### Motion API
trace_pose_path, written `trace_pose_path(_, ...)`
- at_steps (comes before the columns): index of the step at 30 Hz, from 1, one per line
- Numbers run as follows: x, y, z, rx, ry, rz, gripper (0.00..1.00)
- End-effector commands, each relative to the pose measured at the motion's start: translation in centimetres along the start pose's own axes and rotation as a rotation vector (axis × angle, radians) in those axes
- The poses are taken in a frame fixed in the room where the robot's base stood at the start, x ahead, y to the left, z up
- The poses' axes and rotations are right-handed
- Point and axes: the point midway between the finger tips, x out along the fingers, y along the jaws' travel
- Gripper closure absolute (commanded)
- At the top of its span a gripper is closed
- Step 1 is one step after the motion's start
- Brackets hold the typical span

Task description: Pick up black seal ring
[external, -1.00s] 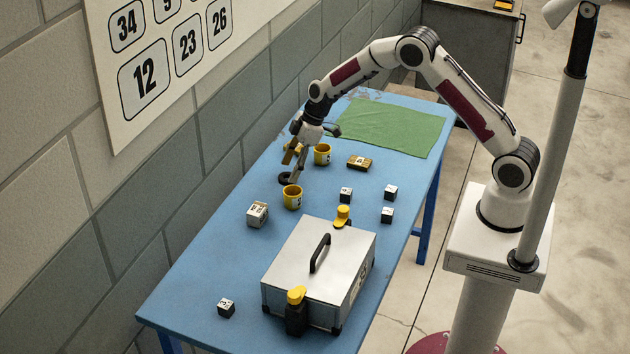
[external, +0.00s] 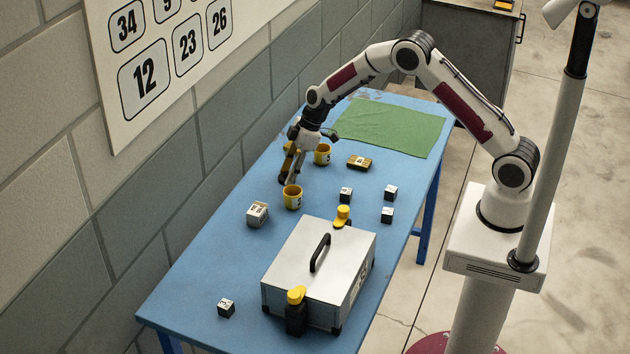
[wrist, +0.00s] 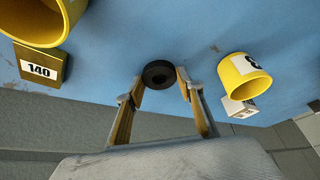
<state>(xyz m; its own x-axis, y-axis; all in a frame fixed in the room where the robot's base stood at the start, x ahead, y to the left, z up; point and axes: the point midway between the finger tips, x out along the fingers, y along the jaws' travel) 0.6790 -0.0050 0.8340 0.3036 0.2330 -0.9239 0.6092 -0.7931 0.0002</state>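The black seal ring (wrist: 158,74) is a thick dark ring on the blue table in the wrist view. My gripper (wrist: 160,83) is open, with one finger to the left of the ring and one to the right. The fingertips are close to its sides; I cannot tell whether they touch it. In the external view my gripper (external: 289,172) reaches down to the table near the wall, beside a yellow cup (external: 293,198). There the fingers mostly hide the ring.
Yellow cups flank the ring in the wrist view, left (wrist: 38,22) and right (wrist: 245,78). A block labelled 140 (wrist: 42,66) lies left. A metal case (external: 320,265), small cubes and a green cloth (external: 390,126) are on the table (external: 215,270). The wall is close.

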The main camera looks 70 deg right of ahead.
Motion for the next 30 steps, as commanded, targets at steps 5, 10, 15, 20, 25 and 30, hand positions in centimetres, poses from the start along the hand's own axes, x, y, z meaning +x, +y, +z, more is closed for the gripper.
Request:
trace_pose_path(5,0.0,0.0,0.0,0.0,0.0,0.0,0.78)
trace_pose_path(10,-0.1,0.0,-0.1,0.0,0.0,0.0,0.78)
trace_pose_path(15,-0.9,0.0,-0.4,-0.001,0.001,0.0,0.78)
trace_pose_path(20,-2.5,0.1,-1.1,-0.001,0.002,0.002,0.78)
trace_pose_path(25,-4.8,0.0,-2.0,-0.002,0.002,0.002,0.78)
trace_pose_path(30,-7.0,0.0,-3.0,-0.002,0.002,0.002,0.78)
